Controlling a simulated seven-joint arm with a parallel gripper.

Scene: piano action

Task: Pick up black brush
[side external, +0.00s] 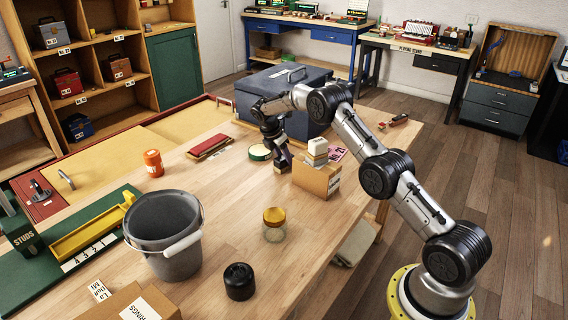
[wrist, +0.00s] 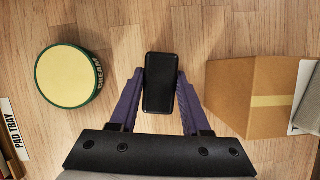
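A small black block-shaped object (wrist: 160,85), which looks like the black brush, lies on the wooden table in the middle of the wrist view. No bristles show. My gripper (wrist: 160,76) has its two purple fingers apart, one on each side of this object. A thin strip of table shows between the fingers and its sides, so I see no clear contact. In the side view, my gripper (side external: 283,165) points down close to the table top, and the black object is hidden by it there.
A round green-rimmed tin (wrist: 67,77) stands left of the fingers. A cardboard box (wrist: 245,98) stands close on the right. A pad tray edge (wrist: 14,135) is at far left. In the side view, a grey bucket (side external: 165,235) and jar (side external: 274,225) stand nearer the camera.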

